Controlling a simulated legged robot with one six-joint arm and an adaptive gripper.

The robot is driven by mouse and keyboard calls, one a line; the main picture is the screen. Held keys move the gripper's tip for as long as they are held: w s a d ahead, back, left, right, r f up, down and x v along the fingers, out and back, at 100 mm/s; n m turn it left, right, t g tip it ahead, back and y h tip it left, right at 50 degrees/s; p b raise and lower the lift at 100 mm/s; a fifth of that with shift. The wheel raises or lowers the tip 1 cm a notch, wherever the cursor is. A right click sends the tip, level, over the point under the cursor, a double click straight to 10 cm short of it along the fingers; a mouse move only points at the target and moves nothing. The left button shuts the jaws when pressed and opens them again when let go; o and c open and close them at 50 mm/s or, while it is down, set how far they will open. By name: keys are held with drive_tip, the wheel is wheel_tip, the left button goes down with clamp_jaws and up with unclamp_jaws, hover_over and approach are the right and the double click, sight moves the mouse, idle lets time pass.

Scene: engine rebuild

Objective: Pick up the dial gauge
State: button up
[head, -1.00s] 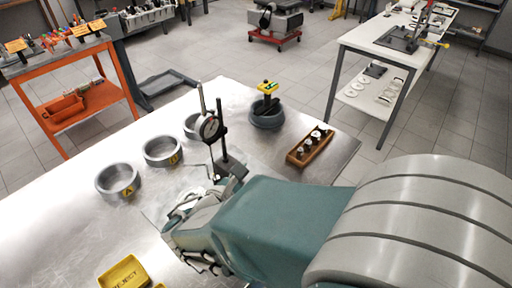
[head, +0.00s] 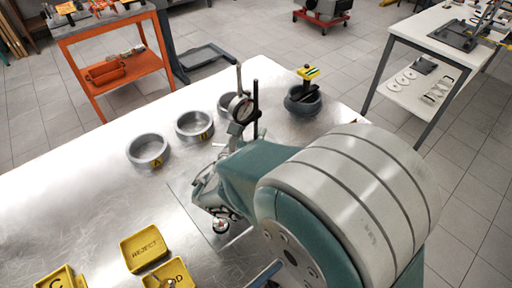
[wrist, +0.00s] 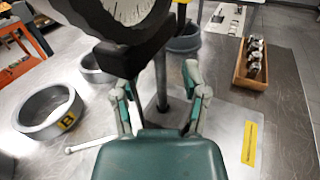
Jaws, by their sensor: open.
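The dial gauge (head: 240,108) stands upright on a dark post on the metal table, its round white face toward the left. In the wrist view its dial (wrist: 122,8) and black body (wrist: 140,48) loom close at the top, cut off by the frame edge. My gripper (wrist: 160,92) is open, with a finger on each side of the picture. In the head view my arm hides the stand's lower part.
Metal rings, A (head: 148,150), B (head: 194,125) and one behind, stand left of the gauge. A dark pot (head: 303,100) with a yellow-topped tool stands at the back right. A yellow REJECT tray (head: 143,248) lies in front.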

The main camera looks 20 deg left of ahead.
drive_tip(key=shift+w+a, duration=0.1)
drive_tip(key=shift+w, duration=1.15)
clamp_jaws()
drive_tip(key=shift+r, duration=0.2)
